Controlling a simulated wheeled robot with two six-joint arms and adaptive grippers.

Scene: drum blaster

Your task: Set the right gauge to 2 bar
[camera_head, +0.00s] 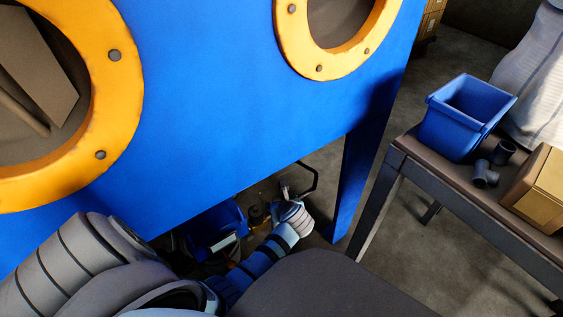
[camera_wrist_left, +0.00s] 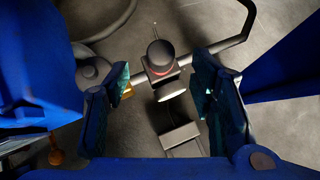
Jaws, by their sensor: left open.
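In the left wrist view my left gripper (camera_wrist_left: 163,90) is open, with a finger on each side of a dark round knob (camera_wrist_left: 160,57) with a red ring. The knob stands between and slightly beyond the fingertips, with no visible contact. A pale round part, possibly a gauge (camera_wrist_left: 172,91), shows just below it; its face and needle cannot be read. In the head view my left arm reaches low under the blue cabinet (camera_head: 225,110), near small brass fittings (camera_head: 257,214). The fingers and knob are hard to make out there. My right gripper is not in view.
A bent dark pipe (camera_wrist_left: 235,40) runs behind the knob. A blue cabinet leg (camera_head: 358,185) stands to the right. Further right, a table (camera_head: 405,143) bears a blue bin (camera_head: 452,133), grey pipe fittings (camera_head: 484,174) and a wooden box (camera_head: 540,190). Open floor lies between cabinet and table.

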